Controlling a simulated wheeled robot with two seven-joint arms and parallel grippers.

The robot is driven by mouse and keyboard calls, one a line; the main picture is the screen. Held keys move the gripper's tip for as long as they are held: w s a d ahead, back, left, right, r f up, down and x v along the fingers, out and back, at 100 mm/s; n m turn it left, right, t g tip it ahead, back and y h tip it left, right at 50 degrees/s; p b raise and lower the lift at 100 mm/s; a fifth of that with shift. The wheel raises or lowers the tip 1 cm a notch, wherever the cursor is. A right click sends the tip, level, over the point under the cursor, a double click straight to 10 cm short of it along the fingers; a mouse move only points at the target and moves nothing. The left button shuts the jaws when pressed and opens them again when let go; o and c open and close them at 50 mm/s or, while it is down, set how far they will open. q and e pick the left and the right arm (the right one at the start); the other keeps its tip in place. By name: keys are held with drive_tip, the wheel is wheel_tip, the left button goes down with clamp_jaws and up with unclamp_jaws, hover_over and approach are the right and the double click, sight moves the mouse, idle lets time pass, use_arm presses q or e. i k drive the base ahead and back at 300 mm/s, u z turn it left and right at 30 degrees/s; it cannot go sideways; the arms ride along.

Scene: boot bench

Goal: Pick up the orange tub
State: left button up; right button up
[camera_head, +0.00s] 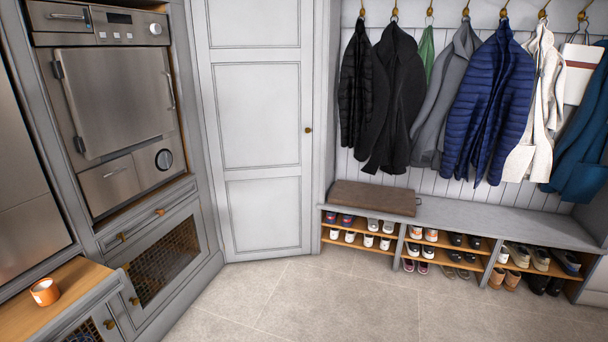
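A small orange tub (45,292) stands upright on a wooden countertop at the lower left. Its outside is orange and its top shows a pale, whitish rim or inside. Nothing covers it. Neither of my grippers shows in the head view, so nothing is seen touching the tub.
The wooden countertop (75,281) is clear around the tub. A steel oven (118,100) in tall grey cabinets rises behind it. A closed door (262,130) is in the middle. A shoe bench (470,218) with hanging coats stands at the right. The tiled floor (330,300) is free.

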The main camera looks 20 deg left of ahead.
sight(46, 291)
drive_tip(key=i, duration=1.7)
drive_tip(key=u, duration=2.45)
